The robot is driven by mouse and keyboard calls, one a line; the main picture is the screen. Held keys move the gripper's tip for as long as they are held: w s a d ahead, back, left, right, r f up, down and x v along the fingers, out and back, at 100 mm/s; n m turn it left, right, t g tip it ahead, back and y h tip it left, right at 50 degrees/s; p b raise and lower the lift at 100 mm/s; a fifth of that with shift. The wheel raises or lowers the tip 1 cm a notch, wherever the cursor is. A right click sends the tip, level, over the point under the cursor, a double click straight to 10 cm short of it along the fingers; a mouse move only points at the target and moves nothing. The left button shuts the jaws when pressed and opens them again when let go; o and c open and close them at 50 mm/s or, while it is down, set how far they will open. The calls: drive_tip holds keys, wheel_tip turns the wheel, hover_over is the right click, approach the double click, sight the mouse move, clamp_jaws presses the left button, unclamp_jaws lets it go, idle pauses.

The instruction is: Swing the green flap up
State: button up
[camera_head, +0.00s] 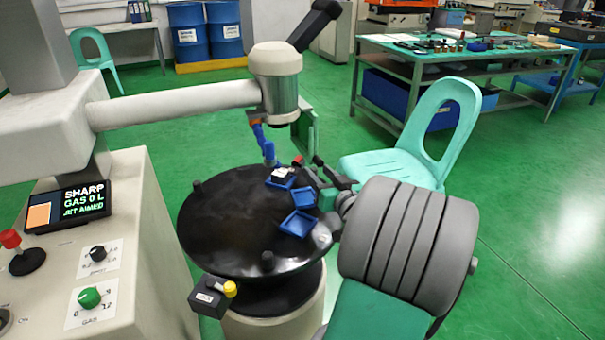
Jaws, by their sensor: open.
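A green flap (304,132) hangs upright beside the white machine head, just right of the blue nozzle, above the far edge of the round black table. Its lower end is close to my gripper in the picture. My gripper (322,177) is at the right rim of the black table, below the flap and beside the blue trays. Its jaws are open; they look small and partly blend with the things behind them. I cannot tell whether a finger touches the flap. My thick grey arm comes in from the right and hides part of the table's right side.
The round black table (225,225) carries small blue trays (298,223), one holding a pale part (283,173). A blue nozzle (264,143) points down at it. A teal chair (405,160) stands close behind my arm. A control panel (80,200) is at left. Green floor is open at right.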

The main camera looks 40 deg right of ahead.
sight(314, 157)
drive_tip(key=shift+m+h, duration=0.3)
drive_tip(key=shift+h, duration=0.2)
drive_tip(key=w+d, duration=0.1)
drive_tip(key=w, duration=0.1)
drive_tip(key=w+d, duration=0.1)
drive_tip(key=w, duration=0.1)
drive_tip(key=w+d, duration=0.2)
drive_tip(key=w, duration=0.1)
drive_tip(key=shift+w+d+r+p, duration=0.1)
drive_tip(key=shift+r+p, duration=0.05)
drive_tip(key=shift+p, duration=0.15)
drive_tip(key=shift+c, duration=0.2)
clamp_jaws()
idle(0.4)
